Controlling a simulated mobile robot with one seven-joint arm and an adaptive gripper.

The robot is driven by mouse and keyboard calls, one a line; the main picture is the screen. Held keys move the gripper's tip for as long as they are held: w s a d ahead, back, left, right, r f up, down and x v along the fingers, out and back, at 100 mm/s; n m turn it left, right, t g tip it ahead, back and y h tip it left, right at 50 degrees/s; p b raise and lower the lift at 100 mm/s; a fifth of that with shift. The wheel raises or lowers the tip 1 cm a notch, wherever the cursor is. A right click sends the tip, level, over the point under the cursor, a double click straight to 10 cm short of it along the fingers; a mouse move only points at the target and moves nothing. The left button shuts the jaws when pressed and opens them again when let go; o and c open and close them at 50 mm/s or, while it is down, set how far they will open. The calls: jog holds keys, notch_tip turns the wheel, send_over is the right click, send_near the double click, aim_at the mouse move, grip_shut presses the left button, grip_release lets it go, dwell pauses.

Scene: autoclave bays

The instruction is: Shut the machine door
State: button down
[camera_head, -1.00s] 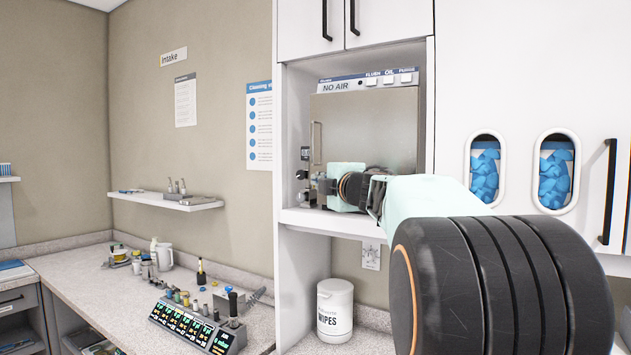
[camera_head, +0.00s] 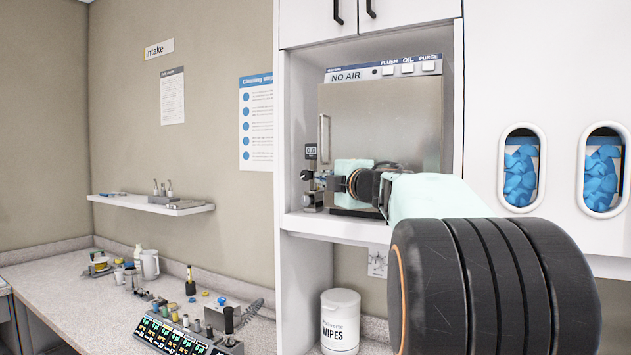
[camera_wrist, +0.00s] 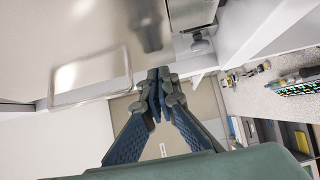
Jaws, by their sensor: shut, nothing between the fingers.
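The machine is a boxy unit in the white cabinet's open bay, with a top panel (camera_head: 384,68) reading "NO AIR", FLUSH, OIL and PURGE. Its grey metal door (camera_head: 385,120) has an upright bar handle (camera_head: 324,138) on its left side. The door looks close to the front under the panel; I cannot tell whether it is fully shut. In the wrist view my gripper (camera_wrist: 157,88) is shut and empty, beside a shiny metal surface with a rounded rectangular outline (camera_wrist: 128,75). Contact is unclear.
A small gauge fitting (camera_head: 311,152) stands left of the door on the bay's shelf (camera_head: 335,228). The counter (camera_head: 60,280) at left holds bottles and a display unit (camera_head: 185,335). A wipes tub (camera_head: 340,322) stands below the bay. A wall shelf (camera_head: 185,208) is at left.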

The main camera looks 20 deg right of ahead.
jog(key=shift+w+d+r, duration=0.1)
jog(key=shift+w+d, duration=0.15)
jog(key=shift+w, duration=0.1)
jog(key=w+d+h, duration=0.1)
jog(key=w+d+m+h+p, duration=0.1)
jog(key=shift+w+d, duration=0.15)
jog(key=shift+w, duration=0.2)
jog(key=shift+s, duration=0.1)
